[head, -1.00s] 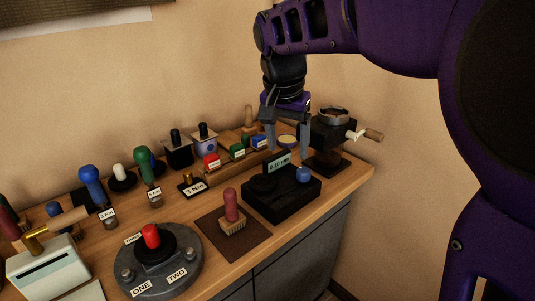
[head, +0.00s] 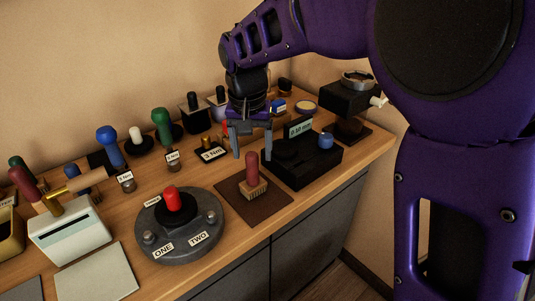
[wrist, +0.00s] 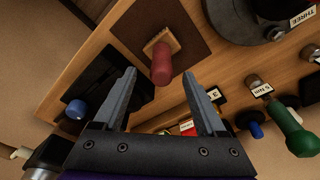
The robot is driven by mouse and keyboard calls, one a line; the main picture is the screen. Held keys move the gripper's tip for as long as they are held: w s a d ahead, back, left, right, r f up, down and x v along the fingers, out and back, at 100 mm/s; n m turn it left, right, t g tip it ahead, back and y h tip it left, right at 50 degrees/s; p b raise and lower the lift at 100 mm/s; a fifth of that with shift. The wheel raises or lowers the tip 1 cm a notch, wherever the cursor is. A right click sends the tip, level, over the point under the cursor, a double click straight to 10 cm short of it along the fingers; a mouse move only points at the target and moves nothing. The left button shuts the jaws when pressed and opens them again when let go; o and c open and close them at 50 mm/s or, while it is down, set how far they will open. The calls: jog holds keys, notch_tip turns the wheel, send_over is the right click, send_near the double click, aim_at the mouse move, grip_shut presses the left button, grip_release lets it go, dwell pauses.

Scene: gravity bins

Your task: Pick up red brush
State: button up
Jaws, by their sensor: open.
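The red brush (head: 252,168) stands upright on a dark brown square mat (head: 270,204), its red handle up and its tan bristle block down. It also shows in the wrist view (wrist: 161,62), near the top middle, beyond and between the fingertips. My gripper (head: 253,154) is open and empty. In the head view its fingers appear above and around the top of the brush handle, but I cannot tell how far apart in depth they are. In the wrist view the fingers (wrist: 160,82) point toward the brush without visibly gripping it.
A black box with a blue knob (head: 302,168) stands right of the mat. A round grey dial base with a red knob (head: 180,236) is left of it. Several handled tools and labelled pieces (head: 211,150) stand behind. The wooden table's front edge is close to the mat.

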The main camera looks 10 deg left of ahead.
aim_at(253, 167)
jog(key=shift+w+a+f+b, duration=0.1)
jog(key=shift+w+f+b, duration=0.15)
jog(key=shift+f, duration=1.35)
jog(key=shift+w+a+f+b, duration=0.15)
jog(key=shift+w+f, duration=0.1)
jog(key=shift+f, duration=1.3)
jog(key=shift+d, duration=0.1)
grip_shut()
